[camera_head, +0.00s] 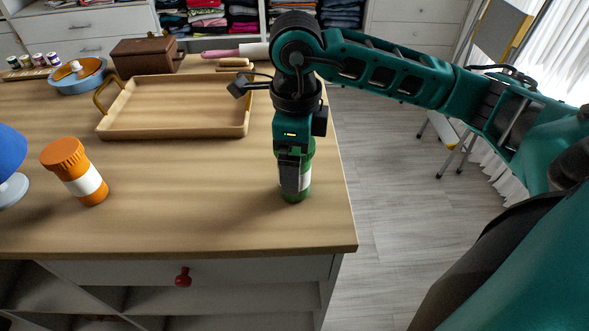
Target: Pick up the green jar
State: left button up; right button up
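The green jar (304,187), with a white label band, stands upright on the wooden counter near its right edge. My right gripper (292,178) points down over the jar from above. One finger lies in front of the jar and covers much of it; the other finger is hidden. I cannot tell whether the fingers press on the jar. My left gripper is not in view.
An orange jar (76,172) with a white band stands on the left, beside a blue rounded object (10,160). A wooden tray (170,133) lies behind. A brown box (146,55), a blue round dish (96,80) and a rolling pin (236,52) are farther back. The counter's front middle is clear.

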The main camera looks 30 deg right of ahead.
jog(key=shift+f, duration=0.3)
jog(key=shift+c, duration=0.4)
jog(key=c, duration=1)
jog(key=shift+c, duration=0.5)
jog(key=shift+r, duration=0.15)
